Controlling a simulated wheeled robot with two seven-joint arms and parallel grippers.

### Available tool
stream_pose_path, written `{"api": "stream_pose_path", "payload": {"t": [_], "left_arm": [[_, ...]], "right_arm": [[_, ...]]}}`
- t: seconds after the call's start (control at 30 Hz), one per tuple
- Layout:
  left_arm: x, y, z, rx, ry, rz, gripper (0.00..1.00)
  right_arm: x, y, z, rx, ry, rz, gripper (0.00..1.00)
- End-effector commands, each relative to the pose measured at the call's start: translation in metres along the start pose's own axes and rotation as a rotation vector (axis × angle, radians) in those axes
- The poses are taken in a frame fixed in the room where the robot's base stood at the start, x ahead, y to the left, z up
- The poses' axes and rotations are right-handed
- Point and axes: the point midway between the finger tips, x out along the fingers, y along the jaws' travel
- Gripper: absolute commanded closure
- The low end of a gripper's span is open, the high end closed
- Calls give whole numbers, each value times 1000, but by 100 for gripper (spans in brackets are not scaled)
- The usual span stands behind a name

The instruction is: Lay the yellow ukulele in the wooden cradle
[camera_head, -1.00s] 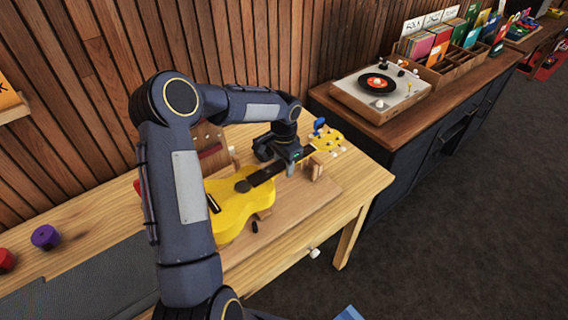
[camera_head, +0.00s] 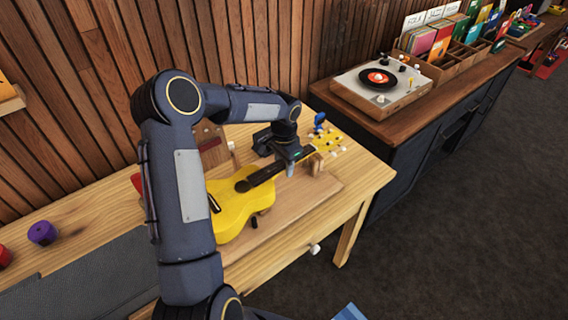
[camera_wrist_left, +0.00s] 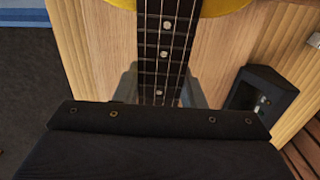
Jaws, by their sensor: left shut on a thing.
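The yellow ukulele (camera_head: 237,208) lies over the wooden cradle (camera_head: 318,164), its body toward the left and its headstock (camera_head: 326,141) at the right. Its neck is at the cradle's upright neck support. My left gripper (camera_head: 290,166) is shut on the neck from above. In the left wrist view the fretboard (camera_wrist_left: 166,45) runs between the fingers (camera_wrist_left: 160,90), with the yellow body at the top edge. My arm hides part of the body, and I cannot tell whether the body rests fully on the cradle. My right gripper is not in view.
The wooden workbench (camera_head: 365,178) has a grey mat (camera_head: 95,270) at its left. A purple spool (camera_head: 42,233) stands near the mat. A small black box (camera_wrist_left: 262,92) is beside the neck. A record player (camera_head: 380,84) stands on the dark cabinet at right.

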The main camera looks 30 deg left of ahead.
Motion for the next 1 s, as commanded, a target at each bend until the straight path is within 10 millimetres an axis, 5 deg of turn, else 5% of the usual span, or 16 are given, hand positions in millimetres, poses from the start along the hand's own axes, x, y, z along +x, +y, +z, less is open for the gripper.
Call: {"api": "stream_pose_path", "payload": {"t": [0.5,0.9,0.93,1.0], "left_arm": [[27,0,0,1,1,0,100],[28,0,0,0,1,0,100],[28,0,0,0,1,0,61],[28,0,0,0,1,0,52]], "right_arm": [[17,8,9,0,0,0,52],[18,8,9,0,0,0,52],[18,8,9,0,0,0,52],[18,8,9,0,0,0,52]]}}
